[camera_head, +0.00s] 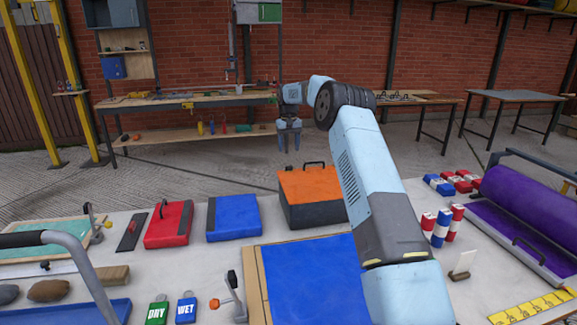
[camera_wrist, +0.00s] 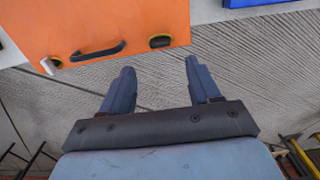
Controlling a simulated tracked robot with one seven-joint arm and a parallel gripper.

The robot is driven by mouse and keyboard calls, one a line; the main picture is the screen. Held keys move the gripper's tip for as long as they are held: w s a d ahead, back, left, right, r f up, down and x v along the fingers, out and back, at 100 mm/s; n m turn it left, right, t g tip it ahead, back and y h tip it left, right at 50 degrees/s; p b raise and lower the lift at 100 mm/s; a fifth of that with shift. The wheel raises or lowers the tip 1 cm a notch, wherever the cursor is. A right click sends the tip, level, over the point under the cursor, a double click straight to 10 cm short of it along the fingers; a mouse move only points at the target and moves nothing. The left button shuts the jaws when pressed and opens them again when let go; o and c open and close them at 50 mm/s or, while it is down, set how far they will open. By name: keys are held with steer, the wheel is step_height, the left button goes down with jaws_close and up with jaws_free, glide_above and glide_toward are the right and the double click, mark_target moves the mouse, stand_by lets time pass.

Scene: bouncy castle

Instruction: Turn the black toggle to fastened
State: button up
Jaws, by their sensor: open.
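The orange-lidded box (camera_head: 312,183) stands near the far edge of the pale table, with a black handle on top. In the wrist view its orange lid (camera_wrist: 150,18) fills the upper left. A small dark oval fitting (camera_wrist: 160,41), which looks like the black toggle, sits at the lid's edge right of the handle (camera_wrist: 97,51). Its setting is too small to tell. A pale and dark fitting (camera_wrist: 50,65) is at the left. My gripper (camera_head: 289,143) is open and empty beyond the box, apart from it. Its two fingers (camera_wrist: 160,68) show in the wrist view, over bare ground.
A blue case (camera_head: 233,217) and a red case (camera_head: 168,224) lie left of the box. A blue panel (camera_head: 315,282) is in front. A purple roll (camera_head: 530,205) and several small blocks are at the right. Concrete floor lies beyond the table.

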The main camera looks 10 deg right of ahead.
mark_target(289, 170)
step_height(289, 170, down, 9)
stand_by(0.4)
steer(key=shift+c, duration=0.3)
steer(key=c, duration=1)
